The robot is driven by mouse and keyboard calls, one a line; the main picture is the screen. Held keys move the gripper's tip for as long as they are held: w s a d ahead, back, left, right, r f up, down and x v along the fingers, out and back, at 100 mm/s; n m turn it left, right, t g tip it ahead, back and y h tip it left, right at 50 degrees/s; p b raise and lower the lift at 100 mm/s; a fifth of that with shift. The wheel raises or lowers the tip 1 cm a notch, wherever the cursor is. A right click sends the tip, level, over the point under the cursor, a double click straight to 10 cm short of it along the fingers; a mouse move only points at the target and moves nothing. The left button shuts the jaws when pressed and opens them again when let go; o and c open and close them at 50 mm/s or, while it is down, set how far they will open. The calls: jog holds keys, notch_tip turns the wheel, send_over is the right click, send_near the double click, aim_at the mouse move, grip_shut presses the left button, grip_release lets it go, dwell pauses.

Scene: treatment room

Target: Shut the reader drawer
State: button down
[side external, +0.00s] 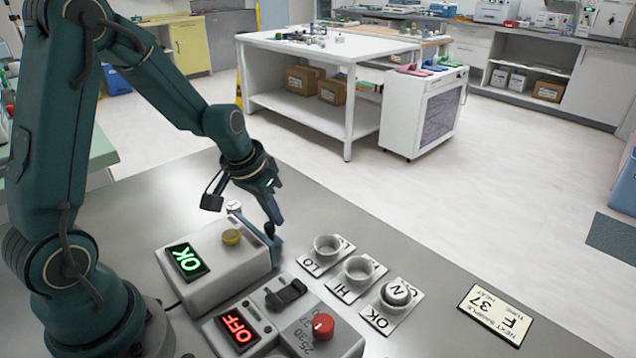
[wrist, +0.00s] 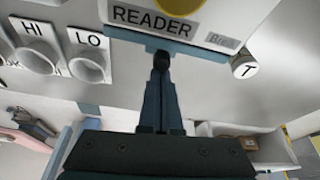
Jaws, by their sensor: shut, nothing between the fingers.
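The reader (side external: 215,268) is a pale box on the grey bench, with a green "OK" display and a yellow button. It also shows in the wrist view at the top, with its "READER" label (wrist: 153,20). The reader drawer's blue front (side external: 277,249) is at the box's far right side; in the wrist view its blue edge (wrist: 190,48) runs along the box with no clear gap. My gripper (side external: 272,228) is shut and empty, pointing down at the drawer front. In the wrist view its fingertips (wrist: 160,62) are at the middle of that front, seemingly touching it.
Cups on "LO" (side external: 327,248), "HI" (side external: 358,271) and "OK" cards stand right of the reader. A capped tube marked "T" (wrist: 244,67) is beside the reader. A red "OFF" box (side external: 238,330) and a red-knob box (side external: 322,328) stand in front.

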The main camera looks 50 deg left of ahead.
jog(key=shift+s+f, duration=0.1)
jog(key=shift+s, duration=0.2)
jog(key=shift+w, duration=0.1)
jog(key=shift+w+a, duration=0.15)
jog(key=shift+w, duration=0.8)
jog(key=shift+w+a, duration=0.15)
jog(key=shift+w, duration=0.8)
jog(key=shift+w+r, duration=0.2)
jog(key=shift+r, duration=0.25)
jog(key=s+d+r+m+t, duration=0.1)
jog(key=s+d+r, duration=0.1)
jog(key=r, duration=0.4)
jog(key=s+d+r, duration=0.1)
jog(key=s+r, duration=0.1)
jog(key=r, duration=0.5)
jog(key=s+d, duration=0.3)
jog(key=s, duration=0.4)
jog(key=s+d+f+m, duration=0.1)
jog(key=s+d, duration=0.2)
jog(key=s, duration=0.4)
jog(key=shift+s+d+f+t+h, duration=0.2)
jog(key=shift+s+f+t+h, duration=0.05)
jog(key=shift+s+t+h, duration=0.05)
